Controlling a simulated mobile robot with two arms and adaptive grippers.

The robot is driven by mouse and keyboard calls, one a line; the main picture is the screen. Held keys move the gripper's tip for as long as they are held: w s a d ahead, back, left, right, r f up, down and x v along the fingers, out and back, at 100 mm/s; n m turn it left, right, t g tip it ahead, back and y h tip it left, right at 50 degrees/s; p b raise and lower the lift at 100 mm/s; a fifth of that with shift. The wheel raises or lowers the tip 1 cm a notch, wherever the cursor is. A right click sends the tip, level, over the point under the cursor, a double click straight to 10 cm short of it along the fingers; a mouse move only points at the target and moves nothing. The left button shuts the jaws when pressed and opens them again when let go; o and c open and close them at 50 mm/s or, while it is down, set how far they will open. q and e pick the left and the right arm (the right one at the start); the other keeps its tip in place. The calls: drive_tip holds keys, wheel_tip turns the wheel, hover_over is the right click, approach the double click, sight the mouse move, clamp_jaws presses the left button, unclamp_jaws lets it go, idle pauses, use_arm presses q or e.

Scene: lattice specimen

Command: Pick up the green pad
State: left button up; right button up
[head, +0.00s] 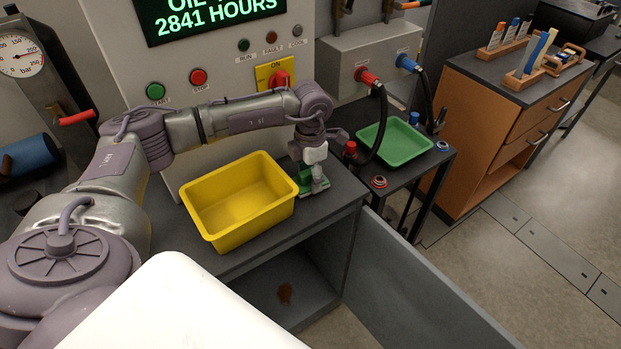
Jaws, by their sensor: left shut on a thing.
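My left gripper (316,183) reaches down at the right side of the yellow bin, over the grey bench top. It is shut on a small green thing, which I take to be the green pad (304,181). The pad shows beside and under the fingers, close to the bench surface. Much of it is hidden by the gripper, and I cannot tell whether it touches the bench. My right gripper is not in view.
The empty yellow bin (238,208) stands just left of the gripper. A green tray (394,142) lies on a dark cart to the right, with hoses hanging nearby. The control panel (185,125) rises behind the bench. An open cabinet door (420,290) juts out in front.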

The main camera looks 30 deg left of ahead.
use_arm(q)
wheel_tip(320, 180, up, 3)
drive_tip(key=shift+w+f+b, duration=0.1)
drive_tip(key=shift+f+b, duration=0.1)
drive_tip(key=shift+b, duration=0.25)
drive_tip(key=w+d+r+b, duration=0.2)
drive_tip(key=d+r, duration=0.5)
drive_tip(key=d, duration=0.4)
drive_tip(key=shift+w+d+r+b, duration=0.2)
drive_tip(key=shift+r+b, duration=0.05)
drive_tip(key=shift+b, duration=0.15)
